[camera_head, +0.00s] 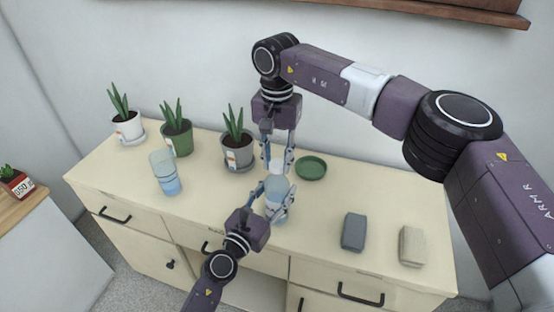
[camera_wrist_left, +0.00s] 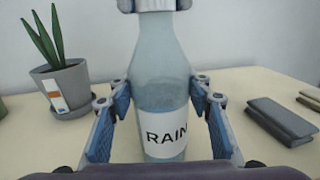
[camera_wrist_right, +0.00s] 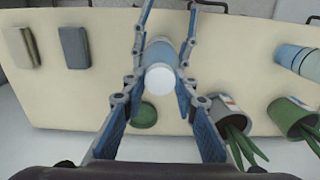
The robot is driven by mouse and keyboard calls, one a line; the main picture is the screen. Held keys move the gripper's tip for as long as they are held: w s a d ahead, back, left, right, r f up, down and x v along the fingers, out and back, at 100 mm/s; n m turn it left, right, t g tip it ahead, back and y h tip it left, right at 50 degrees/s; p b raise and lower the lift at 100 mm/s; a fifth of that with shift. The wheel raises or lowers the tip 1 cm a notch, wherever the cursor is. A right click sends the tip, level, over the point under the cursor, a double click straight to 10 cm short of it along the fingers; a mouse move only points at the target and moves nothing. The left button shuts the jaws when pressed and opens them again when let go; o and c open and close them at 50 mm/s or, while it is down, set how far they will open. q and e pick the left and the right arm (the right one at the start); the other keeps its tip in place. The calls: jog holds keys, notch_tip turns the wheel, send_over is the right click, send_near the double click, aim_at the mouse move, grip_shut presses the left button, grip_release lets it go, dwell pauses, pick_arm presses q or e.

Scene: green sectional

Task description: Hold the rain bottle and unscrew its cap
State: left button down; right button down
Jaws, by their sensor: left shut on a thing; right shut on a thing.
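The rain bottle (camera_wrist_left: 160,85) is pale blue-grey with a white RAIN label. It stands upright over the cabinet top (camera_head: 330,195); in the head view (camera_head: 278,187) I cannot tell whether its base touches. My left gripper (camera_head: 276,199) is shut around its lower body, with fingers on both sides of the label. The white cap (camera_wrist_right: 161,79) is at the top of the bottle, and no clear gap shows between them. My right gripper (camera_head: 277,171) points down from above and is shut on the cap. The left wrist view cuts off the cap's top.
Potted plants in white (camera_head: 128,127), green (camera_head: 177,140) and grey (camera_head: 238,152) pots stand at the back left. A blue glass (camera_head: 165,173) is left of the bottle. A green dish (camera_head: 311,168) is behind right. A dark grey block (camera_head: 354,231) and beige block (camera_head: 412,246) lie right.

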aim_at(277, 163)
jog(key=shift+r, duration=0.15)
jog(key=shift+r, duration=1)
pick_arm(q)
jog(key=shift+r, duration=0.1)
pick_arm(e)
jog(key=shift+r, duration=2)
pick_arm(q)
jog(key=c, duration=0.9)
grip_release()
jog(key=shift+c, duration=0.2)
